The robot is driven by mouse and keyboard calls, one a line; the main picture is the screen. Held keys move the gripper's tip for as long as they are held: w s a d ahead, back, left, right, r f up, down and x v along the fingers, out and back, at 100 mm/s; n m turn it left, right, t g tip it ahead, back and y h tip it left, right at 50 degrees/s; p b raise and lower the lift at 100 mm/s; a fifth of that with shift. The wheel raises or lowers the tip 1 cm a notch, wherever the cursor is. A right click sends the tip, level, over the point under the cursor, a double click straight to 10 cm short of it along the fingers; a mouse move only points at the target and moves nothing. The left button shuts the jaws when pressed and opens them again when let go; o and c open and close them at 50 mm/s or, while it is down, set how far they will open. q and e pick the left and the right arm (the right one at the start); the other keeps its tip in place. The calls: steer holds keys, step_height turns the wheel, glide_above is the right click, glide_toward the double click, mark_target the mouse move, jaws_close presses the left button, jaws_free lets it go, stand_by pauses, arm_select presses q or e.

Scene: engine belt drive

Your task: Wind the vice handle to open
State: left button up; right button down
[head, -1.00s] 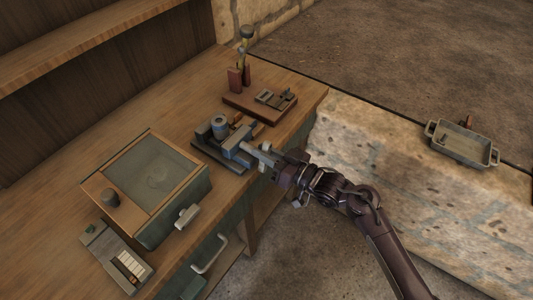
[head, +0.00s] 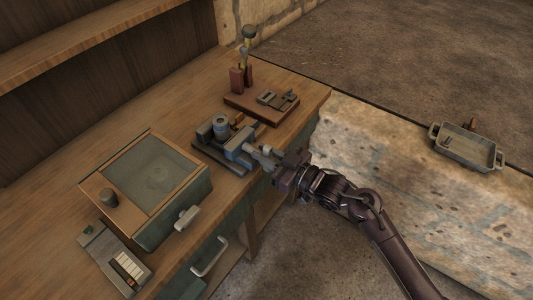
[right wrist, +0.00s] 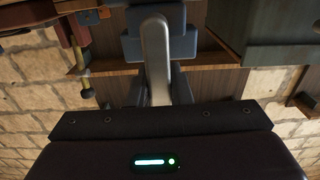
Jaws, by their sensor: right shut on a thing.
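The blue-grey vice (head: 236,142) stands on a dark base at the front edge of the wooden bench, its screw side facing my right arm. My right gripper (head: 272,158) is at the front of the vice, shut on the light grey vice handle (head: 264,150). In the right wrist view the handle (right wrist: 156,55) is a pale rounded bar running between my fingers (right wrist: 157,92), with the blue vice body (right wrist: 130,46) behind it. The jaw gap cannot be made out clearly. My left gripper is not in view.
A grey tray (head: 466,150) sits on the stone ledge at right. Open space lies before the bench edge.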

mark_target(271, 158)
steer(key=shift+a+r, duration=0.1)
steer(key=c, duration=1.6)
jaws_free()
steer(key=shift+a, duration=0.1)
steer(key=shift+w+a, duration=0.15)
steer(key=shift+w, duration=0.05)
steer(key=b+v, duration=0.1)
steer(key=v, duration=0.6)
steer(key=shift+s+d+b, duration=0.25)
steer(key=shift+d+b, duration=0.05)
